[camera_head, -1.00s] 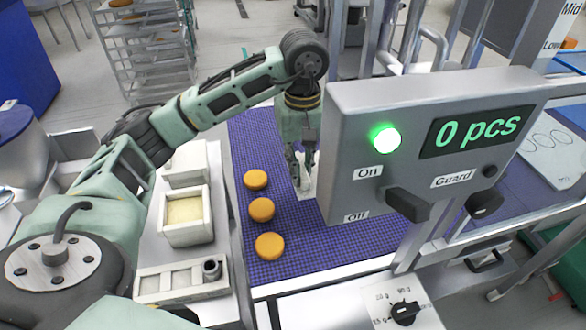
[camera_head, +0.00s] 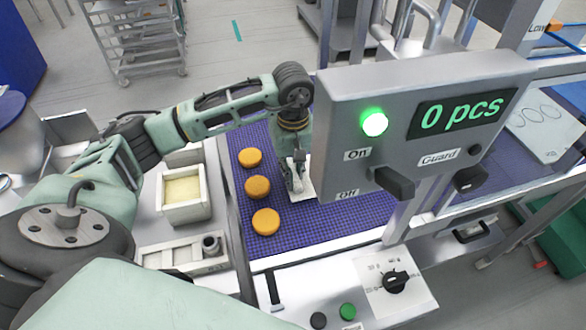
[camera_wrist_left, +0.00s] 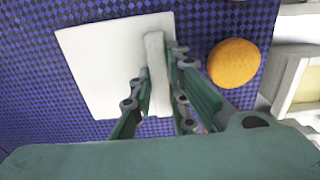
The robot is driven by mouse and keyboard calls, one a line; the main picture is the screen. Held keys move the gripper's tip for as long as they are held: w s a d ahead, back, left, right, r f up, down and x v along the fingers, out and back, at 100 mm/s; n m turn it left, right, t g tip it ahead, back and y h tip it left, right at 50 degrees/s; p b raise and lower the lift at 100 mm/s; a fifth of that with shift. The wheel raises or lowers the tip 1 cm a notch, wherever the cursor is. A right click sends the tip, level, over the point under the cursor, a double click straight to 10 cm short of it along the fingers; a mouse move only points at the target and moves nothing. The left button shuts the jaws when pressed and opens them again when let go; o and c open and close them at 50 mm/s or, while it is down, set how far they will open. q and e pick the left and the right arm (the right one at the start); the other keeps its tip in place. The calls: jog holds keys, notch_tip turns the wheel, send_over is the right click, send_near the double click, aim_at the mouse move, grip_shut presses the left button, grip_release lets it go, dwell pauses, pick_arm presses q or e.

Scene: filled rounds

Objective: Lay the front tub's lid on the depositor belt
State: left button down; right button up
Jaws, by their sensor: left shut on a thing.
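The white square lid (camera_wrist_left: 105,65) has a raised bar handle (camera_wrist_left: 155,70) and shows flat over the blue depositor belt (camera_wrist_left: 30,80) in the left wrist view. My left gripper (camera_wrist_left: 162,85) is shut on the lid's handle. In the head view the lid (camera_head: 301,188) shows only in part, low over the belt (camera_head: 330,218) beside the control box; I cannot tell whether it touches the belt. The front tub (camera_head: 184,190) is open, with a pale yellow filling, left of the belt. My right gripper is not in view.
Three orange rounds (camera_head: 257,186) lie in a row on the belt, left of the lid; one (camera_wrist_left: 234,63) is close to my left fingers. The grey control box (camera_head: 420,120) with a lit green lamp overhangs the belt's right side. Bare belt lies in front of the lid.

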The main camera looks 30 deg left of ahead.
pick_arm(q)
jog(key=c, duration=1.7)
grip_release()
jog(key=shift+f, duration=0.1)
jog(key=shift+r, duration=0.6)
jog(key=shift+r+b, duration=1.35)
jog(key=shift+r, duration=4.2)
